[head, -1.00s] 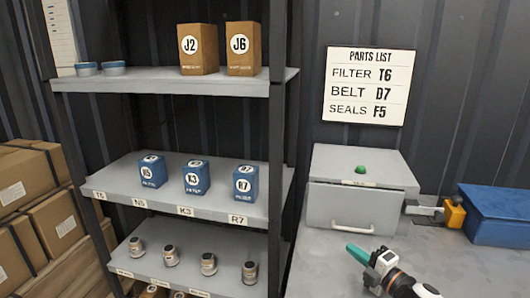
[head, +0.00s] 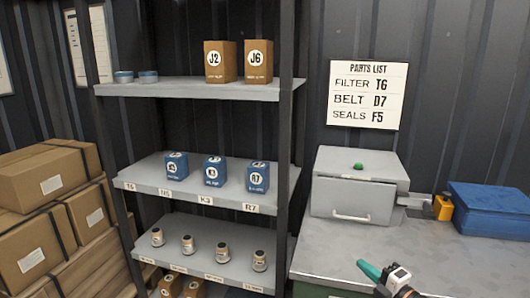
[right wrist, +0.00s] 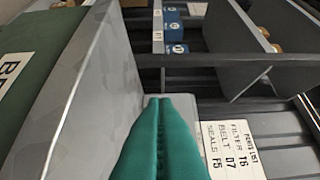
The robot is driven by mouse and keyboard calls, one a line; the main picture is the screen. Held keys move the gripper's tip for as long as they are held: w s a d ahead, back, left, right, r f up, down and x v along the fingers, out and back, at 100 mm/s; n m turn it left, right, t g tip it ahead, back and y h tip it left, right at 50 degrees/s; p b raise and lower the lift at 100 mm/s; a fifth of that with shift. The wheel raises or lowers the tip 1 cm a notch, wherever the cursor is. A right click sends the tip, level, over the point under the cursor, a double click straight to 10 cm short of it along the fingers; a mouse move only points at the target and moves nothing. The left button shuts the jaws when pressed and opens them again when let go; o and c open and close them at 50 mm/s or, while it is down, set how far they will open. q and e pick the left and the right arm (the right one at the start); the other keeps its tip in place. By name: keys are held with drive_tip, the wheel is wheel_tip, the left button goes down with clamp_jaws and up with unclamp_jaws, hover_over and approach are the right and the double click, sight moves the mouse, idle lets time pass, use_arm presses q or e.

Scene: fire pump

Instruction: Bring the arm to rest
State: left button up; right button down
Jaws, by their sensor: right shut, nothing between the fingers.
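My right gripper (head: 369,272) shows at the bottom right of the head view, with green fingers on a white and black wrist. It is shut and empty, in front of the grey bench top (head: 455,262). In the right wrist view its two green fingers (right wrist: 160,105) lie side by side, tips together, with nothing between them. A large grey surface lies left of the fingers there. My left gripper is in neither view.
A dark shelf rack holds blue boxes (head: 214,171), brown boxes (head: 220,62) and small jars (head: 222,252). A grey drawer box (head: 352,190) and a blue case (head: 490,210) stand on the bench. Cartons (head: 45,170) are stacked at left. A parts list (head: 366,95) hangs on the wall.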

drive_tip(key=a+f+m, duration=0.1)
drive_tip(key=s+a+f+m+h, duration=0.1)
drive_tip(key=m, duration=0.1)
drive_tip(key=s+a+f+m+h, duration=0.1)
drive_tip(key=shift+s+a+f+m, duration=0.2)
drive_tip(key=shift+s+f+m, duration=0.1)
drive_tip(key=shift+f, duration=0.1)
drive_tip(key=s+a+f+m+g+h, duration=0.15)
drive_tip(key=s+f+m+g, duration=0.35)
drive_tip(key=s, duration=0.7)
drive_tip(key=s+f+m+g+h, duration=0.1)
drive_tip(key=s+m+g+h, duration=0.2)
drive_tip(key=s+m, duration=0.55)
drive_tip(key=s+a+f+m+g+h, duration=0.1)
drive_tip(key=s+f+m+g+h, duration=0.2)
drive_tip(key=s, duration=1.2)
wheel_tip(320, 180, down, 27)
drive_tip(key=g+y, duration=0.1)
drive_tip(key=g, duration=0.2)
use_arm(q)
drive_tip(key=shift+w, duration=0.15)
use_arm(e)
drive_tip(key=s+d+f, duration=0.3)
drive_tip(key=s+f, duration=1.3)
drive_tip(key=s, duration=0.1)
drive_tip(key=shift+g, duration=0.4)
